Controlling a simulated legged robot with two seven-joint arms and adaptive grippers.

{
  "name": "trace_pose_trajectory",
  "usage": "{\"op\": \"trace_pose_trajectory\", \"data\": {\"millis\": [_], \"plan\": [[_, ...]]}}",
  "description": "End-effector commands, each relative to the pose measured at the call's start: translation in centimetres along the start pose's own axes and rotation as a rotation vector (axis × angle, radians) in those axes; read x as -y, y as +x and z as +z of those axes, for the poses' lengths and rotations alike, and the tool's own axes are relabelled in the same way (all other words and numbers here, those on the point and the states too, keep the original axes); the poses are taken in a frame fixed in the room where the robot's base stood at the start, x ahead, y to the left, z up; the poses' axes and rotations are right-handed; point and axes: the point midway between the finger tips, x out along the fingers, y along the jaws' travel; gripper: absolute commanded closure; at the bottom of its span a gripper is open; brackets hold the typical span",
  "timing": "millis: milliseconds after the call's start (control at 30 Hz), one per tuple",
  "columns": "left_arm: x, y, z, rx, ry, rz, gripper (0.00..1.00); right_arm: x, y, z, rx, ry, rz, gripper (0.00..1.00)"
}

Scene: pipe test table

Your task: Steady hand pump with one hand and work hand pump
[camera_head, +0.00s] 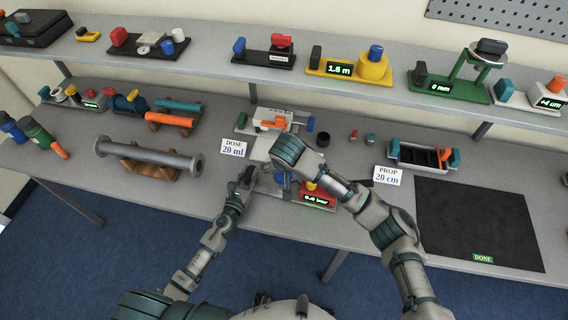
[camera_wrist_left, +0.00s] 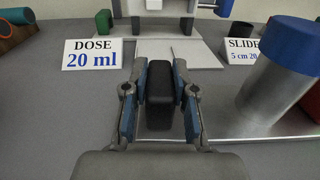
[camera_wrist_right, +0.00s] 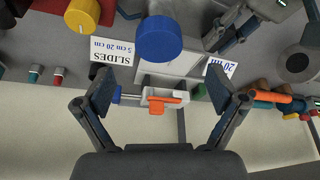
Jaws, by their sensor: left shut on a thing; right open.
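The hand pump shows in the head view with a red body (camera_head: 318,198), a "0.0 bar" display and a yellow knob. In the left wrist view, a silver cylinder (camera_wrist_left: 268,92) with a blue top stands at the right on a flat plate. My left gripper (camera_head: 245,178) is shut on a black upright grip (camera_wrist_left: 158,95) beside that cylinder. The right wrist view shows the round blue top (camera_wrist_right: 160,38) ahead of my right gripper (camera_wrist_right: 162,90), which is open and empty. In the head view my right wrist hides part of the pump.
A grey pipe (camera_head: 150,157) lies on a wooden cradle at left. A black mat (camera_head: 475,222) lies clear at right. A shelf of devices (camera_head: 215,68) runs behind.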

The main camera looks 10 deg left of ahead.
Motion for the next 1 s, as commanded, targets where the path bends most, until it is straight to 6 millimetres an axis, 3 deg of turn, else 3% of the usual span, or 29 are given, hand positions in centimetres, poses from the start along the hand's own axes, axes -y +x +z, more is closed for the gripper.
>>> {"op": "trace_pose_trajectory", "data": {"millis": [100, 300, 500, 767, 1000], "plan": [[-0.1, 0.0, 0.0, -0.001, -0.001, 0.002, 1.0, -0.1, 2.5, 0.1, 0.002, 0.003, 0.003, 0.05], [0.0, 0.0, 0.0, -0.001, -0.001, 0.002, 1.0, -0.1, 5.5, 0.0, 0.001, 0.003, 0.001, 0.05], [0.0, 0.0, 0.0, -0.001, 0.0, 0.002, 1.0, -0.1, 6.8, 0.0, 0.0, 0.002, 0.0, 0.05], [0.0, 0.0, 0.0, -0.001, 0.0, 0.002, 1.0, -0.1, 6.9, 0.0, -0.001, 0.003, 0.0, 0.05], [0.0, 0.0, 0.0, -0.001, 0.0, 0.001, 1.0, -0.1, 6.9, 0.0, -0.001, 0.003, 0.0, 0.62]]}}
